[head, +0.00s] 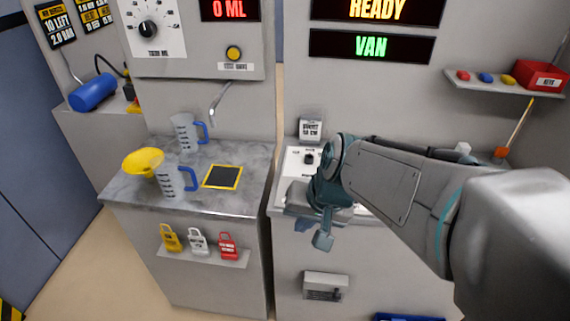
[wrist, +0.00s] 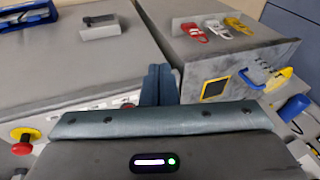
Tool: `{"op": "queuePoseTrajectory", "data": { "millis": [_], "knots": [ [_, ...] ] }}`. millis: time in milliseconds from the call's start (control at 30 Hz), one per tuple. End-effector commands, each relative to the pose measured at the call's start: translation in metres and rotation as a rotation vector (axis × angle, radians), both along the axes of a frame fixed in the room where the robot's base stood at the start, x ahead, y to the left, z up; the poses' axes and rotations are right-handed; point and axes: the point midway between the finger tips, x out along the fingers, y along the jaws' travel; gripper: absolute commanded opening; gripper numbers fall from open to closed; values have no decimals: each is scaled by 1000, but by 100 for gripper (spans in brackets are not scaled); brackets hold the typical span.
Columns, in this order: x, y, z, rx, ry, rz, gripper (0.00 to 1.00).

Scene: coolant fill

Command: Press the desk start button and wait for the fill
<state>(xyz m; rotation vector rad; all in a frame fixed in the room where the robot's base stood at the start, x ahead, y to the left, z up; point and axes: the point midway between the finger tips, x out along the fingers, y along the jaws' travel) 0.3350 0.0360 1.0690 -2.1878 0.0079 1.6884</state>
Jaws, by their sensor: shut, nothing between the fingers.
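The desk (head: 283,216) carries a white control panel (head: 291,168) with a black knob (head: 309,158); my arm covers the panel's right part. My gripper (head: 323,240) is shut and empty over the desk's front edge. In the wrist view its fingers (wrist: 159,82) are together near the desk's corner, beside the gap to the workbench. A red mushroom button on a yellow base (wrist: 26,135) shows at the lower left there, apart from the fingers. I cannot pick out the start button for certain. The fill display (head: 230,9) reads 0 ML; others read READY (head: 377,9) and VAN (head: 371,45).
A yellow wall button (head: 234,53) sits above. A shelf (head: 490,86) is at right.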

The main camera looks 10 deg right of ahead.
Motion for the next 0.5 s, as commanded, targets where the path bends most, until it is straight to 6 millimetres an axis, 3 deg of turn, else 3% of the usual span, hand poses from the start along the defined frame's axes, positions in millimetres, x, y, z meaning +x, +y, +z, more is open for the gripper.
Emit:
{"op": "queuePoseTrajectory", "data": {
  "millis": [100,233,367,500],
  "knots": [
    [40,16,11,193,16,-202,0],
    [86,22,17,387,30,-447,0],
    [132,15,18,558,50,-715,0],
    [176,-4,10,707,69,-1003,0]
  ]
}}
